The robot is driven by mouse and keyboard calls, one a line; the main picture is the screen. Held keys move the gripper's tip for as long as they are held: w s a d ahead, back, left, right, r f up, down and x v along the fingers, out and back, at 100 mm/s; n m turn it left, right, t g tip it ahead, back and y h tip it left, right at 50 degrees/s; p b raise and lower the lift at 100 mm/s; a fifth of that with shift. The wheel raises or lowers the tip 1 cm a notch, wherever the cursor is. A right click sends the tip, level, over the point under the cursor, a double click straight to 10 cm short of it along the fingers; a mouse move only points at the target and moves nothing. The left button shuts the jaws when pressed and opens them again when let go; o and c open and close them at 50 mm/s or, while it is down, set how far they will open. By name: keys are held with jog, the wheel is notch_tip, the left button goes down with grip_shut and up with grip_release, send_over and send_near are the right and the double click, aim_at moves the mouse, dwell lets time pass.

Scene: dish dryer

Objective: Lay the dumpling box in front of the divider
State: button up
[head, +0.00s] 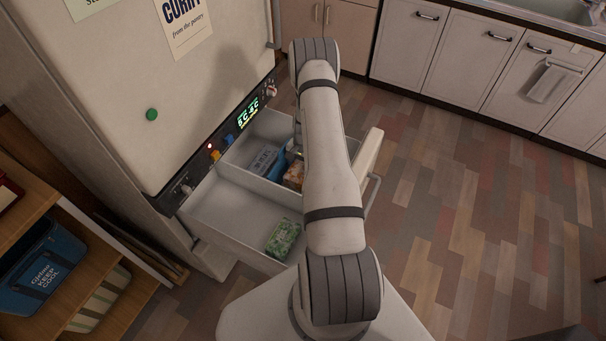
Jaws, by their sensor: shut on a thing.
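An open pale drawer (208,206) holds a light divider wall (255,185) across it. A small brown-orange printed box (293,177), which looks like the dumpling box, shows on the far side of the divider, partly hidden by my arm; its label is unreadable. My gripper (296,152) is mostly hidden behind my own arm; the little that shows is just above this box, and it appears shut on it. I cannot tell whether the box touches the drawer floor. The near compartment has bare floor to the left of a green packet (283,238).
A blue box (265,161) lies beside the printed box, beyond the divider. The appliance's front panel with a lit display (247,113) rises behind the drawer. A wooden shelf with a blue cool bag (43,268) stands at left.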

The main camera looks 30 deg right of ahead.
jog(key=shift+f, duration=2.45)
jog(key=shift+f, duration=0.1)
jog(key=shift+f, duration=0.15)
jog(key=o, duration=1.2)
jog(key=shift+c, duration=0.2)
jog(key=shift+r, duration=0.2)
jog(key=r, duration=0.7)
jog(key=d+r, duration=0.1)
jog(key=r, duration=0.3)
jog(key=shift+w+d, duration=0.1)
jog(key=shift+w, duration=0.25)
jog(key=shift+r, duration=0.5)
